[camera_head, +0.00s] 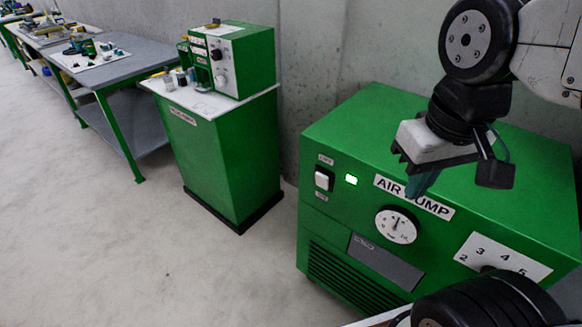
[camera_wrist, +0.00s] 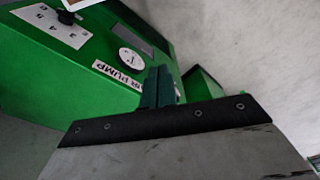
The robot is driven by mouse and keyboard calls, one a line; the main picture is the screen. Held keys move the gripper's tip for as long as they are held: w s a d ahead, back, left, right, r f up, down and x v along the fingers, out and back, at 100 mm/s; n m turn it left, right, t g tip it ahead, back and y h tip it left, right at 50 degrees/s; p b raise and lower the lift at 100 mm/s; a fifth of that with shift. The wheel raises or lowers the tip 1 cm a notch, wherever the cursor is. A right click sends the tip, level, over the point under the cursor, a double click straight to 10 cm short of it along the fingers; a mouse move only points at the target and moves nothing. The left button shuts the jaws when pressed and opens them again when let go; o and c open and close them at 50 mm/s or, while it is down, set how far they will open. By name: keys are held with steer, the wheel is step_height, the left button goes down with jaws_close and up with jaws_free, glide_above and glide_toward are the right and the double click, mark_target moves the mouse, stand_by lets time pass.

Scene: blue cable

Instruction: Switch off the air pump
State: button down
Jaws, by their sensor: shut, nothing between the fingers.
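The air pump (camera_head: 335,135) is a green box on the right of the head view. Its front has a white rocker switch (camera_head: 322,179) at the left with small labels above and below, a lit green lamp (camera_head: 351,180), a round gauge (camera_head: 396,225) and an "AIR PUMP" label. My gripper (camera_head: 419,187) is shut and empty, its teal fingers covering part of that label, to the right of the switch. In the wrist view the fingers (camera_wrist: 158,75) show against the pump (camera_wrist: 105,55); the gauge (camera_wrist: 132,61) is visible, but the switch is hidden.
A white plate with numbers and a dark knob (camera_head: 503,257) sits on the pump's lower right. A green cabinet (camera_head: 225,160) with a device on top stands to the left. Workbenches (camera_head: 110,75) stand farther left. The grey floor (camera_head: 130,240) in front is clear.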

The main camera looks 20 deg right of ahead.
steer(key=shift+w+a, duration=0.1)
steer(key=shift+w, duration=0.35)
steer(key=w+f+n+h, duration=0.1)
steer(key=w+f+h, duration=0.15)
steer(key=w, duration=0.45)
steer(key=w+f+n+h, duration=0.1)
steer(key=w+f+n, duration=0.15)
steer(key=w, duration=0.45)
steer(key=w+a+f+n+t, duration=0.1)
steer(key=w+a+f+n, duration=0.1)
steer(key=w+a+f, duration=0.2)
steer(key=w+a+f+n, duration=0.1)
steer(key=w+a+f, duration=0.4)
steer(key=w+f, duration=0.2)
step_height(320, 180, down, 3)
steer(key=shift+a+r+n+t+h, duration=0.15)
steer(key=shift+a+n+t+h, duration=0.15)
steer(key=shift+n+t+h, duration=0.1)
